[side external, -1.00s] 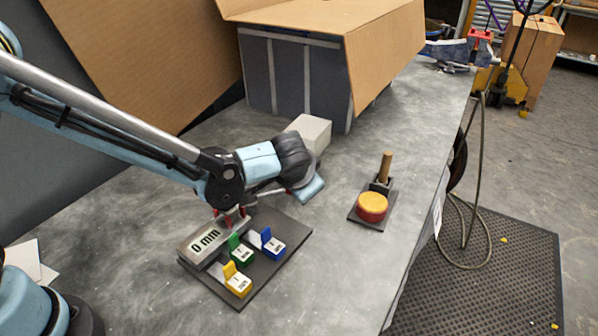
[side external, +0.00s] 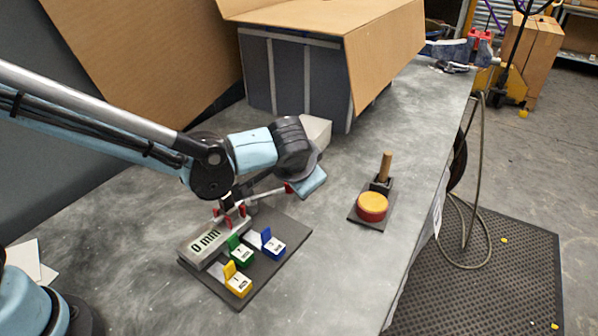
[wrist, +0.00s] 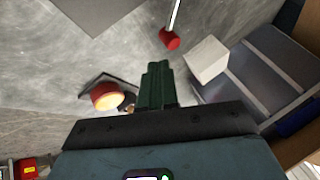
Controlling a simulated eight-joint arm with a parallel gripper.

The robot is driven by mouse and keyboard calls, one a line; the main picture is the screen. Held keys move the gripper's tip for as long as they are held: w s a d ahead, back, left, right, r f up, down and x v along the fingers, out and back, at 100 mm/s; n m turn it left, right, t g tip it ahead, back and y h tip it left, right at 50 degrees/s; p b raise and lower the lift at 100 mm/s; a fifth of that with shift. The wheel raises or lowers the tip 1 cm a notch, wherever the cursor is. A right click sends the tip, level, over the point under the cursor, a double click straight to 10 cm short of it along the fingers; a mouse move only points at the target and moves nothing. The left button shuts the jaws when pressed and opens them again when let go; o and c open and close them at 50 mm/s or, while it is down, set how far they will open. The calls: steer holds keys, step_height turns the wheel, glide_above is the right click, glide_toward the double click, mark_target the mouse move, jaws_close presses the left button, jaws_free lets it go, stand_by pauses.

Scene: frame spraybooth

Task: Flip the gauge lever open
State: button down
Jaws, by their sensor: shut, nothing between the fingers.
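The gauge (side external: 208,242) is a grey block with a number readout on a dark baseplate. A thin silver lever (side external: 264,195) runs out from a post and red brackets (side external: 232,212) behind the readout. Its red tip (side external: 288,187) points right, toward the end of my arm; in the wrist view the red tip (wrist: 169,39) shows beyond my fingers, apart from them. My gripper (wrist: 157,68) shows dark green fingers, shut and empty. In the side view the fingertips cannot be made out behind the end of my arm.
Yellow (side external: 238,283), green (side external: 240,250) and blue (side external: 272,243) tabbed blocks sit on the baseplate. A red-and-yellow button (side external: 372,206) with a wooden handle (side external: 385,166) stands right. A white block (side external: 317,130) and grey box (side external: 290,75) are behind.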

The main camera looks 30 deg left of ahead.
steer(key=v, duration=0.5)
steer(key=shift+s+d+r, duration=0.15)
steer(key=shift+d+r, duration=0.1)
steer(key=shift+r, duration=0.05)
steer(key=shift+a, duration=0.1)
steer(key=s+a+n+h, duration=0.1)
steer(key=s+a, duration=0.4)
steer(key=a, duration=0.4)
steer(key=s+a+n+h, duration=0.2)
steer(key=s+a, duration=0.4)
steer(key=a, duration=0.3)
steer(key=shift+s+a+r+n+t, duration=0.25)
steer(key=shift+n+t, duration=0.05)
